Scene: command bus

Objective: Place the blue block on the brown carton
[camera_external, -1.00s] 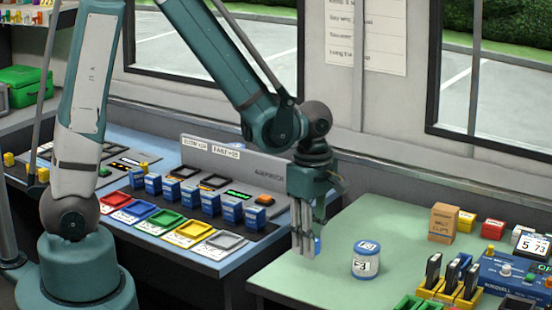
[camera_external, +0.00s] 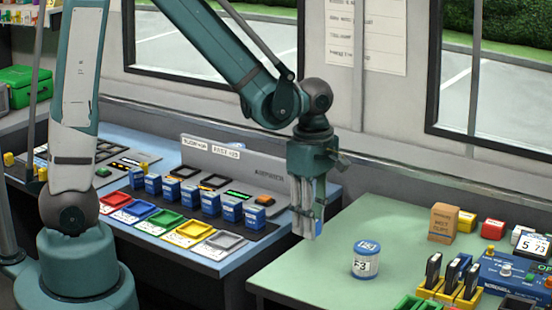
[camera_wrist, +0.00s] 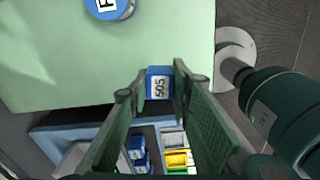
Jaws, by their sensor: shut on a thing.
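The blue block with a white "505" label (camera_wrist: 158,84) sits between the fingertips of my gripper (camera_wrist: 160,95) in the wrist view. In the external view my gripper (camera_external: 308,232) points down near the left edge of the green table, shut on the block. Only a small blue part of the block (camera_external: 319,228) shows beside the fingers. The brown carton (camera_external: 442,223) stands upright on the green table, to the right of my gripper and apart from it. Its top looks bare.
A blue-and-white can (camera_external: 365,261) stands on the green table (camera_external: 310,272) between my gripper and the carton. Yellow and red boxes stand near the carton. A yellow rack (camera_external: 455,290) and blue device are at right. Several blue blocks line the console (camera_external: 200,200) at left.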

